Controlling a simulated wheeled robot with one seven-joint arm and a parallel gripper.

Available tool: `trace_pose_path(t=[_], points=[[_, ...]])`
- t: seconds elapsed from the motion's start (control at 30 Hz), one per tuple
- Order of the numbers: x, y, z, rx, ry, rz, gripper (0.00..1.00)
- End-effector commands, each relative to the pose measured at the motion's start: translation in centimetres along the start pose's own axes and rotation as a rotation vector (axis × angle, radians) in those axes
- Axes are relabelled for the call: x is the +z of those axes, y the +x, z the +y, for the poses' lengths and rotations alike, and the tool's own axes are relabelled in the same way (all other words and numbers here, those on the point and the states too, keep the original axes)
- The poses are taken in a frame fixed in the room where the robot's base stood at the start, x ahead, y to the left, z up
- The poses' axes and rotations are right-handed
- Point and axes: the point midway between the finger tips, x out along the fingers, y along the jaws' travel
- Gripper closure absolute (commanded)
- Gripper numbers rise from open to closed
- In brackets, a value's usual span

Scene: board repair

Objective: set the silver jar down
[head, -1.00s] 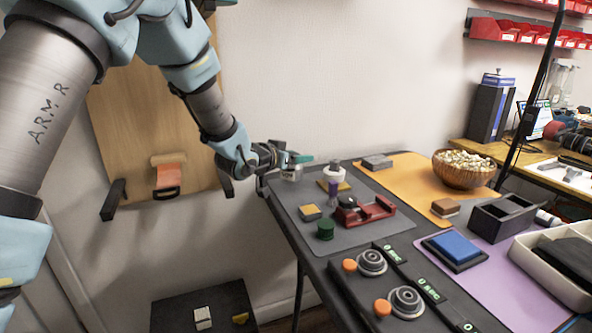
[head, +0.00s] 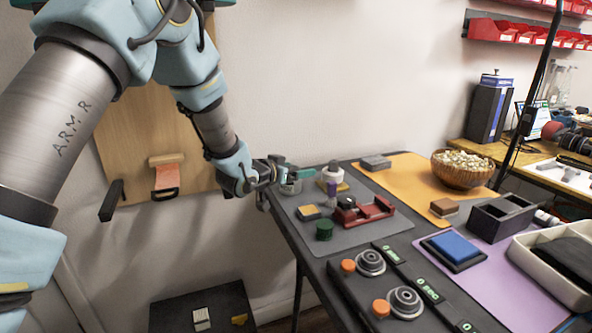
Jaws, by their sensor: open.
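The small silver jar (head: 290,188) stands at the far left corner of the grey mat (head: 350,238) on the table. It appears to rest on the mat, with its upper part partly covered by the jaws. My gripper (head: 294,175) is at the jar, reaching in from the left with its teal fingers level with the jar's top. The jaws are open. Whether a finger still touches the jar is too small to tell.
A white ring-shaped piece (head: 331,175) and a purple piece (head: 332,191) stand just right of the jar. A yellow-topped block (head: 309,212), green cylinder (head: 324,230) and red holder (head: 372,209) are nearer. The table's left edge is close to the jar.

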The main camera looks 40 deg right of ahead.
Motion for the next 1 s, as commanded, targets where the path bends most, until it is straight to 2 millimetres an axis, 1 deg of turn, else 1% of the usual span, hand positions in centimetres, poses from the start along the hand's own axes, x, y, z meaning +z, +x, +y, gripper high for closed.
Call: trace_pose_path(t=[0.2,0.27,0.37,0.6,0.7,0.83,1.0], points=[[-0.4,-0.1,0.0,0.0,0.0,0.0,0.08],[-0.2,-0.7,-0.1,-0.001,0.0,0.0,0.08],[-0.2,-2.1,-0.1,-0.002,-0.001,-0.001,0.08],[-0.2,-7.3,-0.1,-0.002,-0.001,0.0,0.08],[-0.2,-9.2,-0.1,-0.001,0.0,0.0,0.08],[-0.2,-10.9,-0.1,-0.001,0.0,0.001,0.08],[-0.2,-12.0,0.0,0.0,0.0,0.0,0.08]])
